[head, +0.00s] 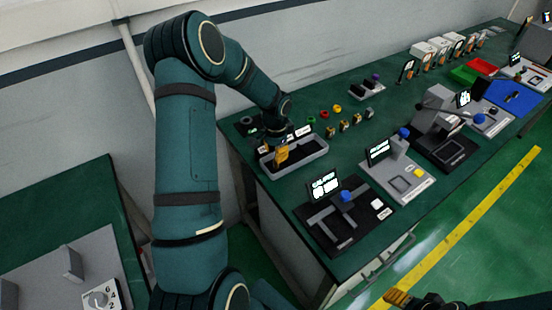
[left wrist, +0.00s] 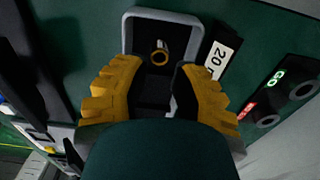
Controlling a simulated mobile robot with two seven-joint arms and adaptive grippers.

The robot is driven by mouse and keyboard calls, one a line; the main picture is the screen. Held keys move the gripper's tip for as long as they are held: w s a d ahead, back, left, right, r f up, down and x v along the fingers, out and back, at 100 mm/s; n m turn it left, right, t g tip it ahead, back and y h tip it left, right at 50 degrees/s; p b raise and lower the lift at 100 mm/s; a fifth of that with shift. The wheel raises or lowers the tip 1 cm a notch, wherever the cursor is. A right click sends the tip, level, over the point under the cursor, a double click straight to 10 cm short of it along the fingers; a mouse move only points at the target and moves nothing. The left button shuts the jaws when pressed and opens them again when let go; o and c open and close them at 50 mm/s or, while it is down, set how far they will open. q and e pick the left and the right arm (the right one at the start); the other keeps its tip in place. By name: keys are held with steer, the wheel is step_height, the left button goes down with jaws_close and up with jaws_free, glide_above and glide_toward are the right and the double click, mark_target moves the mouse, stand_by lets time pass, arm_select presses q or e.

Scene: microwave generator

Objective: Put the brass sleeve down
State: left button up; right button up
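The brass sleeve (left wrist: 160,58) shows in the left wrist view as a small brass ring with a dark hole, inside the dark grey-rimmed tray (left wrist: 165,15). My left gripper (left wrist: 160,66) is open, with its yellow fingers apart on either side of the sleeve and a visible gap to each. In the head view my left gripper (head: 281,154) is low over the long grey tray (head: 308,160) at the table's left end; the sleeve cannot be made out there. My right gripper (head: 398,298) is at the bottom edge, mostly cut off, and its opening cannot be judged.
A black fixture with a blue knob (head: 346,196) and lit display stands right of the tray. Several small coloured parts lie behind it. A label marked 20 (left wrist: 219,58) and a GO gauge (left wrist: 283,82) are beside the tray. More stations stand farther right.

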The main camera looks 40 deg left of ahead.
mark_target(275, 162)
arm_select(q)
step_height(275, 162, up, 8)
steer(key=shift+p, duration=0.3)
arm_select(e)
steer(key=shift+r, duration=0.4)
arm_select(q)
steer(key=shift+s, duration=0.15)
arm_select(e)
steer(key=shift+s, duration=0.1)
